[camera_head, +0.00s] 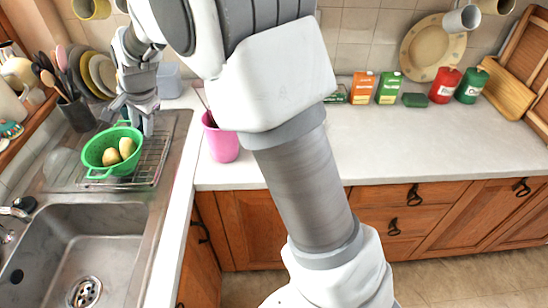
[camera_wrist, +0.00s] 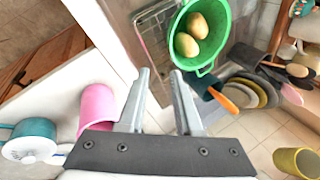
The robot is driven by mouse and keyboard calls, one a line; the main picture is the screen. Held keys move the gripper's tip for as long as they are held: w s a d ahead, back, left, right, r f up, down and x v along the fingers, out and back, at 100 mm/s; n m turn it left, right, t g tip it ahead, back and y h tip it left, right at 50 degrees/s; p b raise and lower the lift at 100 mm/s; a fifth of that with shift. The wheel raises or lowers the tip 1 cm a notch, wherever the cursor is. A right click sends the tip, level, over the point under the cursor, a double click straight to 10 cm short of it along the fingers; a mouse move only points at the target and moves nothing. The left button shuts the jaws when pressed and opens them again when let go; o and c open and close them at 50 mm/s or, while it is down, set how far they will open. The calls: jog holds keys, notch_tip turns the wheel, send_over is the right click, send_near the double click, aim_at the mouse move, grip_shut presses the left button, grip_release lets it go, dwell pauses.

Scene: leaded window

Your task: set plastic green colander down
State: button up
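The green plastic colander (camera_head: 92,158) sits upright on the wire drying rack beside the sink, with a few potatoes (camera_head: 126,147) in it. My gripper (camera_head: 131,116) is just behind and above the colander's far rim. In the wrist view the colander (camera_wrist: 221,42) is beyond the fingertips, to the upper right, with its potatoes (camera_wrist: 193,34) inside. My gripper (camera_wrist: 160,72) has its two fingers apart with nothing between them. The right fingertip appears close to the colander's rim; I cannot tell whether it touches.
The wire rack (camera_head: 153,160) lies on the metal drainboard above the sink basin (camera_head: 75,250). A pink cup (camera_head: 221,142) stands on the counter to the right. Plates (camera_head: 92,75) and a dark utensil holder (camera_head: 77,114) stand behind. The counter (camera_head: 420,140) to the right is largely clear.

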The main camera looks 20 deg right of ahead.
jog(key=s+d+r+n, duration=0.4)
jog(key=s+d+r, duration=0.6)
jog(key=s+d, duration=0.35)
jog(key=s+d+n+h, duration=0.1)
jog(key=s+d, duration=0.2)
jog(key=s, duration=0.3)
jog(key=s+d+n, duration=0.2)
jog(key=s+d, duration=0.1)
jog(key=s, duration=0.2)
jog(key=s+d+f+n+t+h, duration=0.1)
jog(key=s+d+n, duration=0.1)
jog(key=s, duration=0.4)
jog(key=shift+s+d+h, duration=0.3)
jog(key=shift+d, duration=0.1)
